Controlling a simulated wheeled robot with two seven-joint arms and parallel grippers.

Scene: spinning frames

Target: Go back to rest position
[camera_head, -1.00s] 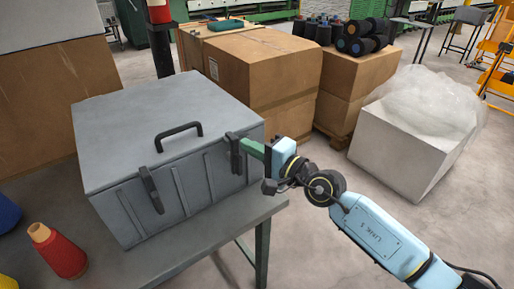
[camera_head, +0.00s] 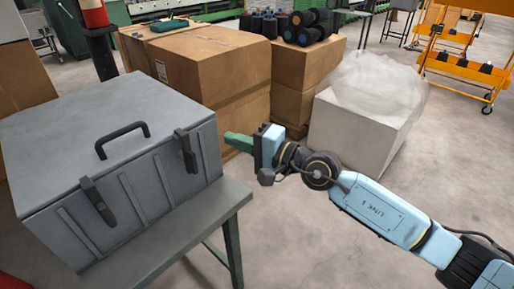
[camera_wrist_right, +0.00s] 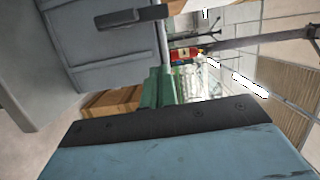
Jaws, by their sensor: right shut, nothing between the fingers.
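My right gripper (camera_head: 238,141) has green fingers held together, with nothing between them. It is just right of the grey lidded box (camera_head: 110,165), beside the box's right front latch (camera_head: 186,151), and a gap shows between them. In the right wrist view the green fingers (camera_wrist_right: 158,90) point away from the camera, and the grey box (camera_wrist_right: 110,50) fills the upper left. The box is closed, with a black handle (camera_head: 122,139) on its lid. My left gripper is not in view.
The box stands on a grey table (camera_head: 190,225). Cardboard boxes (camera_head: 205,75) stand behind it. A pale block (camera_head: 350,135) under clear plastic wrap (camera_head: 385,80) stands behind my right arm. An orange cart (camera_head: 465,70) is at the far right. Floor at the lower middle is clear.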

